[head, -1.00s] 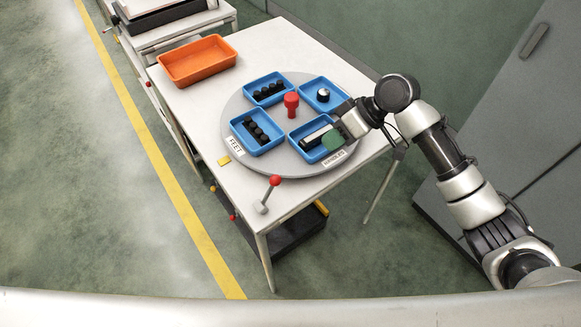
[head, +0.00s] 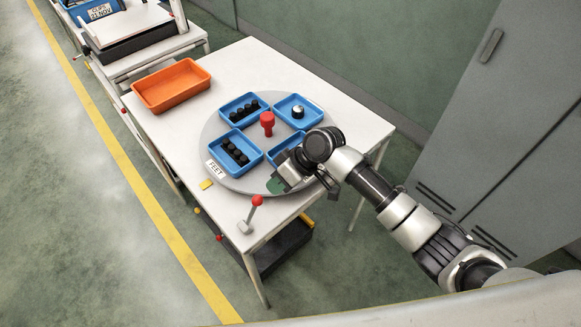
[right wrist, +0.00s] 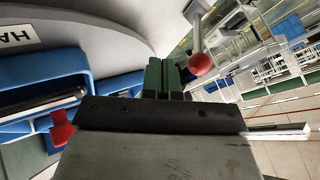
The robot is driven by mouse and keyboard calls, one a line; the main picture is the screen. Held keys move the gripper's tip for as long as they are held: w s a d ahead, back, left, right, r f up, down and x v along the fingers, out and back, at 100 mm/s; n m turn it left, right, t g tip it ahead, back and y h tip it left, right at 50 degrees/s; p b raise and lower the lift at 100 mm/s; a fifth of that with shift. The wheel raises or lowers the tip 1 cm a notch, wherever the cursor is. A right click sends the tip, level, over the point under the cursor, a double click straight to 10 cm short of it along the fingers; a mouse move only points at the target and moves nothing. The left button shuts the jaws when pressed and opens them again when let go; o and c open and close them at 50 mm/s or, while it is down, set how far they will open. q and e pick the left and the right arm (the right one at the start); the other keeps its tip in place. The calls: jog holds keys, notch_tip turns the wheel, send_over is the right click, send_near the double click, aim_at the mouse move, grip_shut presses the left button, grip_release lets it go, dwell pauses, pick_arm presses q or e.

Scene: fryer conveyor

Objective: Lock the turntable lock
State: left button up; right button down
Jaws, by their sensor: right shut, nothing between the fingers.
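The turntable lock is a small lever with a red ball knob (head: 257,200) on a grey base (head: 245,226) at the table's near corner. The lever is tilted. The round grey turntable (head: 212,135) has a red knob (head: 267,121) at its centre. My right gripper (head: 275,186) is over the turntable's near edge, close to the lever and apart from it. Its green fingers are shut and empty in the right wrist view (right wrist: 161,75). There the red ball (right wrist: 199,64) is just right of the fingertips. My left gripper is not in view.
Blue trays on the turntable hold several black parts (head: 235,152) and a round knob (head: 298,111). My arm partly hides the near right tray. An orange bin (head: 171,86) stands at the table's far left. A grey cabinet (head: 480,120) stands at the right.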

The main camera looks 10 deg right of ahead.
jog(key=shift+s+a+r, duration=0.25)
jog(key=shift+s+a, duration=0.5)
jog(key=shift+s, duration=0.1)
jog(key=shift+p, duration=0.3)
